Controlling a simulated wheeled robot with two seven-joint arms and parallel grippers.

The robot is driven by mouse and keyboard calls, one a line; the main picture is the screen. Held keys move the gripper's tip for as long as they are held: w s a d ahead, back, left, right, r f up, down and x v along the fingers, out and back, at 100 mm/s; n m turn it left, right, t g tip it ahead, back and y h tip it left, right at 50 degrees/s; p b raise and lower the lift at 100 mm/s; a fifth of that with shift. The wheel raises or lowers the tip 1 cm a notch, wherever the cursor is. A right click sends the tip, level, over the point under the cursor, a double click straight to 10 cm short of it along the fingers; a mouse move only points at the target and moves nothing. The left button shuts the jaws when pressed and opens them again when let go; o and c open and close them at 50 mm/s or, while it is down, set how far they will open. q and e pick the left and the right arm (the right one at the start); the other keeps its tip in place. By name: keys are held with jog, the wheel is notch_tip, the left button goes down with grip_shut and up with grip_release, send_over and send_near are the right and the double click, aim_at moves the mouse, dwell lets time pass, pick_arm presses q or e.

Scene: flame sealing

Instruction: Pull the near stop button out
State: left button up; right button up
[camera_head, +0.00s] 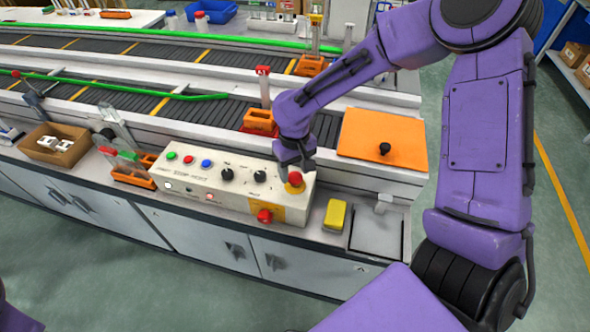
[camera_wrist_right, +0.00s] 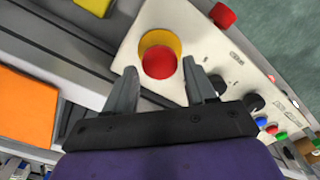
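The control box (camera_head: 190,190) is a long cream panel on the bench. One red mushroom button (camera_head: 294,179) sits on a yellow disc on its top face, at the right end. A second red button (camera_head: 264,216) sticks out of its front face, nearer to me, by a yellow patch. My right gripper (camera_head: 296,168) is over the top button. In the right wrist view my right gripper (camera_wrist_right: 161,66) is open, with the top red button (camera_wrist_right: 159,62) seen between its fingertips; contact cannot be told. The front button (camera_wrist_right: 222,16) shows beyond the fingers. My left gripper is out of view.
The box also carries black knobs (camera_head: 227,174) and small coloured buttons. A yellow block (camera_head: 335,215) lies right of it, and an orange board (camera_head: 382,137) behind right. An orange rack (camera_head: 133,170) stands left. Conveyors run behind. The floor before the bench is clear.

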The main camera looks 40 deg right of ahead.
jog(key=shift+o, duration=0.6)
jog(key=shift+s, duration=0.2)
notch_tip(320, 180, up, 11)
jog(key=shift+f, duration=0.2)
